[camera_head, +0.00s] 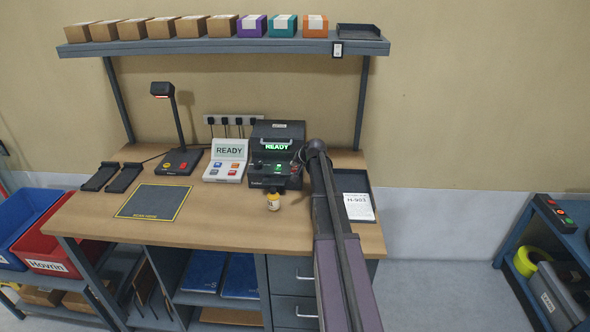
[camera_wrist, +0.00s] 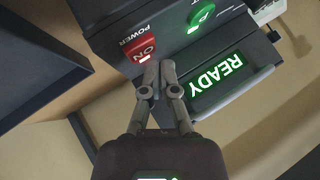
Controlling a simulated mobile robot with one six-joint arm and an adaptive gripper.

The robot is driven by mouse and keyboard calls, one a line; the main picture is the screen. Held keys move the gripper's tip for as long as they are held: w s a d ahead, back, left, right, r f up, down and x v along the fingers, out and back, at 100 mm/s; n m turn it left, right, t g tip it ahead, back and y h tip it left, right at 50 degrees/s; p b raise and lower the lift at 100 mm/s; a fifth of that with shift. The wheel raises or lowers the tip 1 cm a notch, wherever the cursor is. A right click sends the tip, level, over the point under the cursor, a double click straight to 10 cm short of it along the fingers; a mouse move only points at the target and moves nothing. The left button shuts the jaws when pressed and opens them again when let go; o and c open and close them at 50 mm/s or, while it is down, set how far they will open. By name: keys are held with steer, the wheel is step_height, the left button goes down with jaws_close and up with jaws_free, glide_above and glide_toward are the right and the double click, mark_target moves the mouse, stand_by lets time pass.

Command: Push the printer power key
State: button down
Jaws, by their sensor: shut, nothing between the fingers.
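The printer (camera_head: 277,133) is a dark box on the workbench, its screen reading READY in green. In the wrist view, the screen (camera_wrist: 217,73) shows upside down. The red power key (camera_wrist: 141,47) is marked ON, with a small white light and the word POWER beside it. A green key (camera_wrist: 201,14) sits to its right. My gripper (camera_wrist: 158,70) is shut and empty, its fingertips at the lower edge of the red key in the picture. I cannot tell whether they touch it. In the head view my arm crosses in front of the printer's right side.
A white READY device (camera_head: 228,160) and a scanner stand (camera_head: 178,160) are left of the printer. A tray with an H-903 sheet (camera_head: 357,206) lies right of my arm. A shelf (camera_head: 220,46) with boxes hangs above.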

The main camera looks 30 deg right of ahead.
mark_target(295, 170)
steer(key=shift+r, duration=0.1)
step_height(295, 170, up, 6)
steer(key=p, duration=0.6)
stand_by(0.4)
steer(key=s+a+f+n+g, duration=0.1)
steer(key=s+a, duration=0.3)
steer(key=a, duration=0.3)
steer(key=s+a+f+n+g+y, duration=0.1)
steer(key=s+a+f+n+g, duration=0.1)
steer(key=s+a, duration=0.35)
steer(key=s+a+f+n+g, duration=0.1)
steer(key=s+a, duration=0.1)
steer(key=a, duration=0.7)
steer(key=s+a+f+n+g, duration=0.1)
steer(key=s+a+n+g, duration=0.1)
steer(key=s+a, duration=0.5)
steer(key=s+a+f+n+g+h, duration=0.1)
steer(key=s+a, duration=0.5)
steer(key=s, duration=0.7)
steer(key=shift+a+n+g, duration=0.4)
steer(key=shift+n+g, duration=0.4)
steer(key=shift+g, duration=0.3)
